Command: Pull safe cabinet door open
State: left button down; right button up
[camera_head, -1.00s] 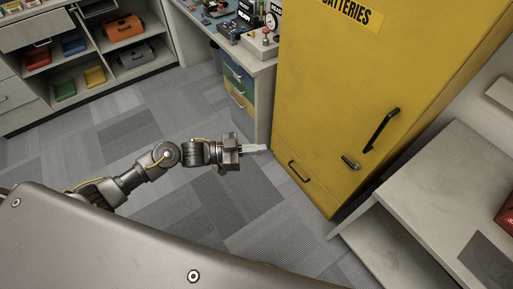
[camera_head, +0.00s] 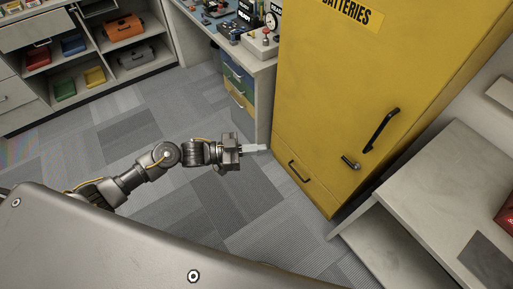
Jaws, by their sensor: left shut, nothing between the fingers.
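The yellow safe cabinet (camera_head: 335,90) with a "BATTERIES" label stands at centre right, and its door looks closed. A long black door handle (camera_head: 380,130) is on its right part, with a small latch (camera_head: 350,162) below and left of it. A lower panel carries another black handle (camera_head: 299,171). My left gripper (camera_head: 262,148) reaches in from the left and is shut and empty. Its tips appear near the cabinet's lower left edge, well left of the door handle; I cannot tell whether they touch the cabinet. My right gripper is out of view.
A grey shelf unit (camera_head: 450,180) stands right of the cabinet. A workbench (camera_head: 262,68) with tools and coloured drawers adjoins its left side. Open shelves (camera_head: 130,70) with coloured bins are at the far left. The tiled carpet floor (camera_head: 150,115) between is clear.

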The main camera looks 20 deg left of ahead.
pick_arm(q)
jog(key=c, duration=2.1)
grip_release()
jog(key=o, duration=0.6)
jog(key=b+v, duration=0.3)
jog(key=v, duration=0.8)
jog(key=shift+b, duration=0.4)
jog(key=shift+w, duration=0.1)
